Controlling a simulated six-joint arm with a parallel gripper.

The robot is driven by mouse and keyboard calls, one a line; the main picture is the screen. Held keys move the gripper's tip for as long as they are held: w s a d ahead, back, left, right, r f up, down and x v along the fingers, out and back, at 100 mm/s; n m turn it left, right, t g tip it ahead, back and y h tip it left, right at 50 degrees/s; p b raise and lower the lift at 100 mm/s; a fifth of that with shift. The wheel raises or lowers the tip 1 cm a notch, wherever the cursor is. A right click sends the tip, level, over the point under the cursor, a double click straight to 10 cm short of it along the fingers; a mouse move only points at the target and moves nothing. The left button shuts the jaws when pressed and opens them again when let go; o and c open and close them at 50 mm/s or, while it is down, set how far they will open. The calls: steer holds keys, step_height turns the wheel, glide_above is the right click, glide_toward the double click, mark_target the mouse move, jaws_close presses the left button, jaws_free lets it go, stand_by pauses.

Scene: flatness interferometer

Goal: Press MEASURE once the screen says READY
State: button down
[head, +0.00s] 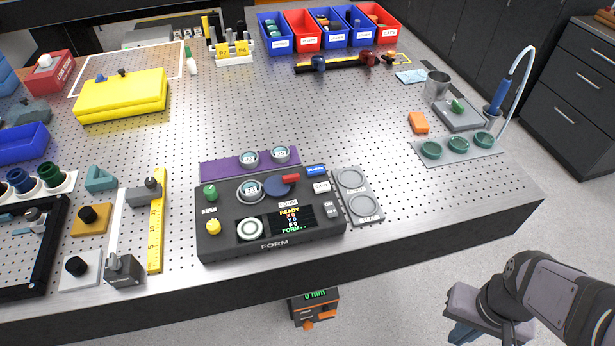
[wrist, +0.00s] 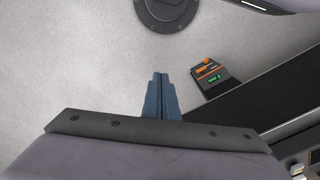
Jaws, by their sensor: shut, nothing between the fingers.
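The dark instrument console marked FORM (head: 270,244) sits at the table's front edge. Its small screen (head: 291,218) reads READY at the top, with short lines below and FORM at the bottom. A blue key (head: 316,169) with a white label is at the console's back right; its lettering is too small to read surely. A red lever (head: 290,178) lies beside a dark blue round knob (head: 274,187). My gripper (head: 462,333) is off the table at the lower right, over the floor, well apart from the console. Its fingers (wrist: 160,95) are closed together and empty.
A grey plate with two round recesses (head: 337,186) adjoins the console's right side. A green knob (head: 210,191), a yellow button (head: 213,226) and a white-ringed button (head: 251,229) are on the console. A floor unit (head: 312,310) reads 0 mm. The table's middle is mostly clear.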

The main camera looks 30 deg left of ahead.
steer(key=s+a+r+n+g+p, duration=0.2)
steer(key=s+a+r+n+p, duration=0.15)
steer(key=a+p, duration=0.55)
steer(key=w+a+r+m+y+p, duration=0.1)
steer(key=w+a, duration=0.2)
steer(key=a, duration=0.5)
steer(key=w+a+r+m+y, duration=0.1)
steer(key=w+a+m+y, duration=0.1)
steer(key=a, duration=0.7)
steer(key=w+a+r+m+t+y+p, duration=0.1)
steer(key=w+a+m, duration=0.1)
steer(key=a, duration=0.6)
steer(key=shift+w+a+m+y+p, duration=0.15)
steer(key=shift+w+m+y+p, duration=0.2)
steer(key=shift+w, duration=0.5)
steer(key=w+a+m, duration=0.1)
steer(key=w+a+r+m+t+y, duration=0.1)
steer(key=w+a, duration=0.1)
steer(key=w+a+r+m, duration=0.1)
steer(key=w, duration=0.1)
steer(key=shift+a+r+t+y, duration=0.2)
steer(key=shift+a+t+y, duration=0.05)
steer(key=shift+t+y, duration=0.15)
steer(key=w+a+r+m+t+y, duration=0.1)
steer(key=w+a+r+m+t, duration=0.2)
steer(key=w+r+m, duration=0.3)
steer(key=shift+w+a+r+m+t, duration=0.15)
steer(key=shift+w+r+m+t, duration=0.4)
steer(key=shift+w+m, duration=1.9)
